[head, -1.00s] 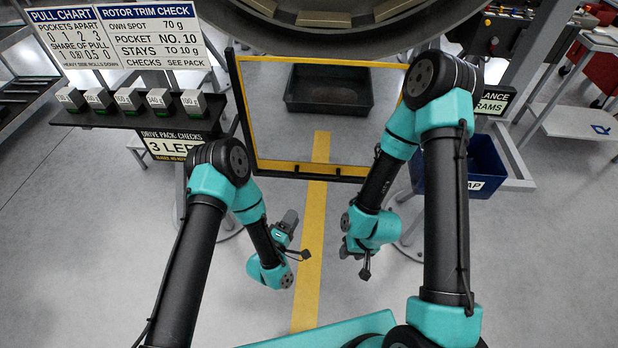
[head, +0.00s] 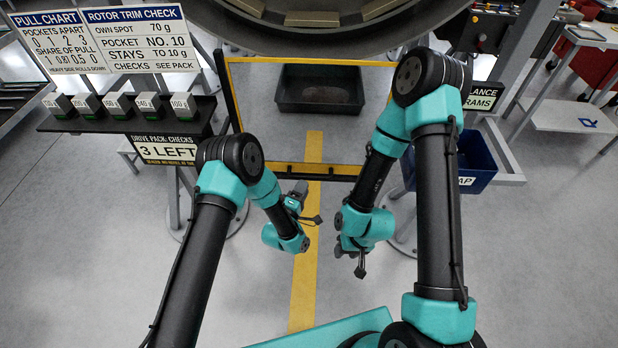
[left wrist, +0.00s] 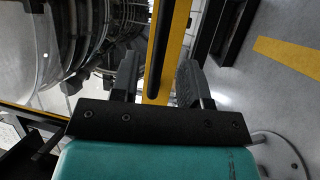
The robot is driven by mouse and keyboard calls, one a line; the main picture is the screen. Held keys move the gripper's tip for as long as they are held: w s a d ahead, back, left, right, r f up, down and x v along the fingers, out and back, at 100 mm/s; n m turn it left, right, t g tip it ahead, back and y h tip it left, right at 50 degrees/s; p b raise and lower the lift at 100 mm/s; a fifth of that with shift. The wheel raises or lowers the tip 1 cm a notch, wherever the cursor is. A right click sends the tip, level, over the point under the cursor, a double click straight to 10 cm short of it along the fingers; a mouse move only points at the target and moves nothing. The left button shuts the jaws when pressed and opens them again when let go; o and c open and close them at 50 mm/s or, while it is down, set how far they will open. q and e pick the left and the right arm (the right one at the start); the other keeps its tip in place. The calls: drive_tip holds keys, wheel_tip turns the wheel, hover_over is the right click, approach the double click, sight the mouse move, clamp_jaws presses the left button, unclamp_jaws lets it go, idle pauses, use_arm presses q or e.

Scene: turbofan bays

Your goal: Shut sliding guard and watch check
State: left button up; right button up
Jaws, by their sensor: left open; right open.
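The sliding guard (head: 233,100) is a clear panel in a yellow frame, below the large round engine casing (head: 330,30) in the head view. A dark handle bar (head: 335,169) runs along its lower edge. My left gripper (head: 299,188) is open just below that bar. In the left wrist view its fingers (left wrist: 158,80) stand apart, with the guard's yellow edge and the black bar (left wrist: 160,50) showing between them; contact cannot be told. My right gripper (head: 342,249) is open and empty, lower and to the right. The check sign (head: 166,149) reads 3 LEFT.
A dark tray (head: 322,90) shows through the guard. A shelf of labelled weights (head: 118,106) and chart boards (head: 135,40) stand at the left. A blue bin (head: 473,160) stands at the right.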

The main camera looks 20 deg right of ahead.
sight(309, 176)
use_arm(q)
drive_tip(key=shift+x, duration=2.65)
drive_tip(key=shift+c, duration=0.3)
clamp_jaws()
